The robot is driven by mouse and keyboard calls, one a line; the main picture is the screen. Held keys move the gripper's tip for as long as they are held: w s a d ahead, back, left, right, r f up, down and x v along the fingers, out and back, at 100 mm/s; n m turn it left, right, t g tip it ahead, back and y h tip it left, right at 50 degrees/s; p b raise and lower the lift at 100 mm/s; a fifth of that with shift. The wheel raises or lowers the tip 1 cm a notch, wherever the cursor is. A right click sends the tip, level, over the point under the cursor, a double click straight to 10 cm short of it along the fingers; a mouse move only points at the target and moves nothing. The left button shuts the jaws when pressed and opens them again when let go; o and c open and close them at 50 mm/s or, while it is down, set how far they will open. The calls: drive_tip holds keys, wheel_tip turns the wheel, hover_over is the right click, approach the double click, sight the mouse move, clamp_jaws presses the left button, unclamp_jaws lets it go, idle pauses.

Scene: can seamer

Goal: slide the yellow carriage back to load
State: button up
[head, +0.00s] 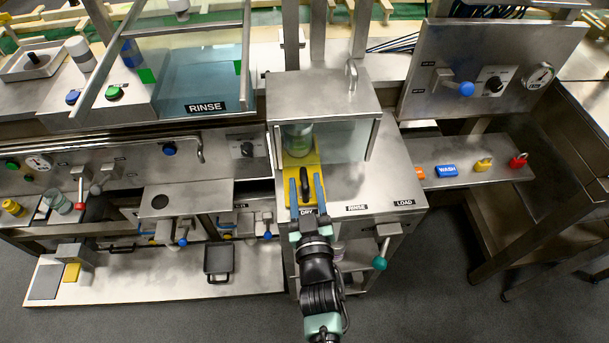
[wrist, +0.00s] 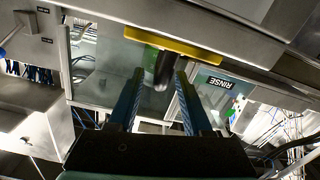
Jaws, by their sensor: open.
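The yellow carriage (head: 314,160) sits at the left end of the steel deck, above the DRY label (head: 307,212). Its inner part is under the steel hood (head: 322,92), with a greenish clear can (head: 298,140) on it. A dark upright handle (head: 304,182) stands at its near end. In the wrist view the carriage (wrist: 172,44) shows as a yellow strip with the dark handle (wrist: 163,70) below. My gripper (head: 305,178) is open, its blue fingers on either side of the handle. In the wrist view my gripper (wrist: 159,73) shows gaps beside the handle.
The RINSE label (head: 357,208) and LOAD label (head: 404,202) follow to the right along the deck edge. The deck (head: 372,185) there is bare. A teal-knobbed lever (head: 380,262) hangs below the front. The hood's clear wall (head: 348,140) stands behind and right of the carriage.

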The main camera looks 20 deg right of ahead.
drive_tip(key=shift+x, duration=1.1)
clamp_jaws()
idle(0.7)
